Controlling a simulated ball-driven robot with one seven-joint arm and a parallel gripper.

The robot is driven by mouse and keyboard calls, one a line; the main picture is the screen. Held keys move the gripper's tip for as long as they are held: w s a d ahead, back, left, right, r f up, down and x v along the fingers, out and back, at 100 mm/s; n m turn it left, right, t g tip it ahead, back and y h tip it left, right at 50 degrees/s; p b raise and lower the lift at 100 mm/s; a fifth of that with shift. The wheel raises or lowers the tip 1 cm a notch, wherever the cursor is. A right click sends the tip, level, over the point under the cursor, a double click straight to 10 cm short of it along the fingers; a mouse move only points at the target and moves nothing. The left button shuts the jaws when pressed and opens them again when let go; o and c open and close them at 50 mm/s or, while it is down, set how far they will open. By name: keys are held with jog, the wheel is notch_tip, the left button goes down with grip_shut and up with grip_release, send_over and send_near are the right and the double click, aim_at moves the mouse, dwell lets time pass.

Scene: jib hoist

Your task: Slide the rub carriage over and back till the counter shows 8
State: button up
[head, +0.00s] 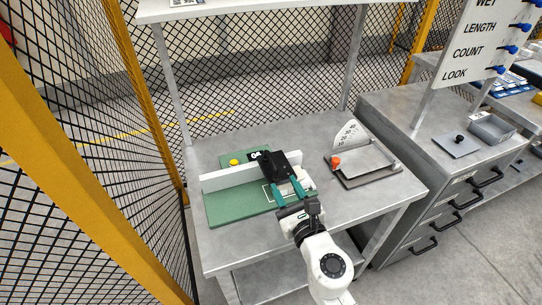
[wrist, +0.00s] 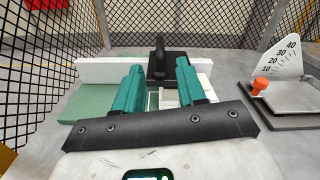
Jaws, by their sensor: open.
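The rub carriage (head: 280,166) is a black block on the green board (head: 228,210), towards the board's right end. In the wrist view the black carriage (wrist: 178,62) has an upright handle (wrist: 159,52). The counter (head: 256,155) is a small dark plate with white digits at the carriage's back left; they look like 04, but are too small to be sure. My gripper (head: 285,187) is open, its teal fingers just in front of the carriage. In the wrist view the handle stands beyond and between the fingertips (wrist: 159,68), with nothing visibly held.
A white fence (head: 222,179) runs along the board; a yellow knob (head: 234,162) is behind it. A metal tray (head: 368,161) with an orange knob (head: 336,161) and a scale (head: 348,136) stands right. Mesh fencing encloses the left and back. A drawer cabinet (head: 433,130) stands right.

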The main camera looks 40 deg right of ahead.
aim_at(274, 165)
jog(key=x, duration=1)
jog(key=shift+w+d+p, duration=0.1)
jog(key=shift+w+p, duration=0.2)
jog(key=shift+p, duration=0.05)
grip_shut()
